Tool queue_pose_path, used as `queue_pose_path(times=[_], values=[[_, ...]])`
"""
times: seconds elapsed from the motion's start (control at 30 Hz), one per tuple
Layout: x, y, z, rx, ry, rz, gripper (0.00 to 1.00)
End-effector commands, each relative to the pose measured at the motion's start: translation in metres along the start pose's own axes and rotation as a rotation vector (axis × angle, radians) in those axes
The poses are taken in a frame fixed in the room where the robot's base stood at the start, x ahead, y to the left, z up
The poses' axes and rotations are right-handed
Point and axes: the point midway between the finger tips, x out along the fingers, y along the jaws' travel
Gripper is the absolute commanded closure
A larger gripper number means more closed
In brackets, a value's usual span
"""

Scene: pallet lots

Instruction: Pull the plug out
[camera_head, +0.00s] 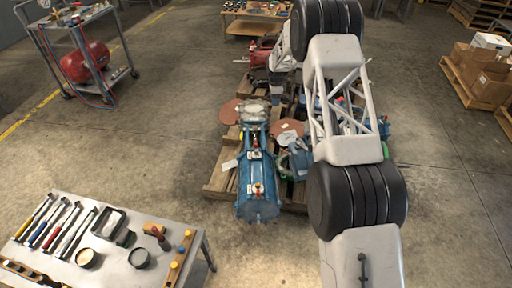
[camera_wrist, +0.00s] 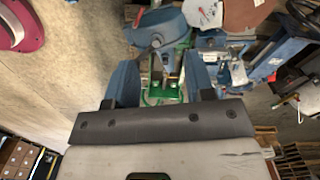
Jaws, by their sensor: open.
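My gripper (camera_wrist: 160,72) shows in the wrist view with its two blue fingers apart. Between and beyond them is a green part (camera_wrist: 162,92) with a grey-blue stem (camera_wrist: 171,60) leading to a round blue housing (camera_wrist: 160,27). I see nothing clamped between the fingers, and cannot tell whether they touch the green part. I cannot tell which piece is the plug. In the head view a long blue machine body (camera_head: 257,180) with small red and yellow fittings lies on a wooden pallet (camera_head: 222,172). My arm covers part of the pallet's right side there, and the fingertips are not clearly seen.
Blue parts (camera_wrist: 285,48) stand close on the right in the wrist view. In the head view a metal bench (camera_head: 60,262) with tools is at front left, a cart (camera_head: 116,52) with a red tank at back left, and boxes (camera_head: 484,72) on a pallet at right. Floor between is clear.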

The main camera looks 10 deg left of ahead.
Motion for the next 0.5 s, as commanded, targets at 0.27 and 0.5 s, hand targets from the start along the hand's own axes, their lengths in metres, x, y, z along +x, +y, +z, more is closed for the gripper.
queue_pose_path(times=[0.27, 0.5], values=[[0.058, -0.020, 0.020, 0.064, 0.000, 0.015, 0.51], [0.109, -0.033, 0.037, 0.122, 0.002, 0.027, 0.51]])
